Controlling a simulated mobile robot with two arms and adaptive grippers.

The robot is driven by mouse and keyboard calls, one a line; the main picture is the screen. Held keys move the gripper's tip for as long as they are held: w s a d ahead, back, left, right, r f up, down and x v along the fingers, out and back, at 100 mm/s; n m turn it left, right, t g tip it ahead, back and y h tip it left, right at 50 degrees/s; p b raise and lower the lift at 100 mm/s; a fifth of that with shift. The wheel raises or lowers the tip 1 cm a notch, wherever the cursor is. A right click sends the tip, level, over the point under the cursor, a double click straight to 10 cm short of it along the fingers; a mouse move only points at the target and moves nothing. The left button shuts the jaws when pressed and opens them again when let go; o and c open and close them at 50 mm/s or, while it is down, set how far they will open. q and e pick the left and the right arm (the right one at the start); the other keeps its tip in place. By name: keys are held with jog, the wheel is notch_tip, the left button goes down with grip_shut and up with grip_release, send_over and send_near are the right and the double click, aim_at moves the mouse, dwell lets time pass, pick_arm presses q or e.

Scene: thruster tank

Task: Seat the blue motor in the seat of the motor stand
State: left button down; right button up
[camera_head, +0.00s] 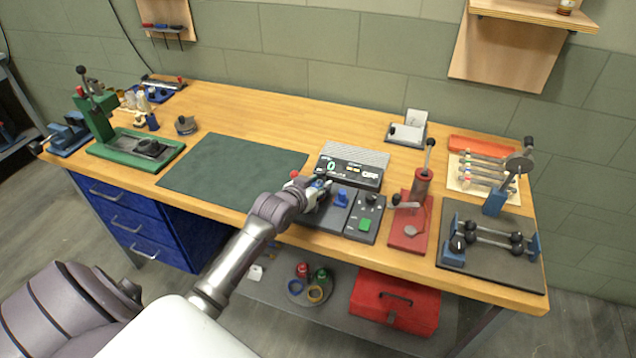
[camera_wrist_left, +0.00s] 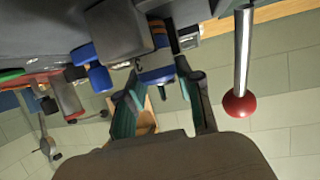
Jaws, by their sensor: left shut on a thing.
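My left gripper (camera_head: 320,187) reaches over the dark bench unit (camera_head: 326,217) near the front edge of the table. In the left wrist view the fingers of the gripper (camera_wrist_left: 158,70) are closed on the sides of the blue motor (camera_wrist_left: 155,76), a blue body with copper-coloured bands beside it. The motor is close to a grey block (camera_wrist_left: 118,30), which may be part of the motor stand; I cannot tell whether they touch. The seat is hidden. A lever with a red ball (camera_wrist_left: 240,105) stands beside the gripper. My right gripper is out of view.
A blue knob-like part (camera_head: 341,198) and a panel with a green button (camera_head: 364,224) are just right of the gripper. A black control box (camera_head: 350,170) stands behind. A red press (camera_head: 410,215) is farther right. The green mat (camera_head: 230,168) is clear.

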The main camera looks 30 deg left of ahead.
pick_arm(q)
jog(key=c, duration=0.7)
grip_release()
jog(key=shift+s, duration=0.1)
jog(key=v, duration=1.2)
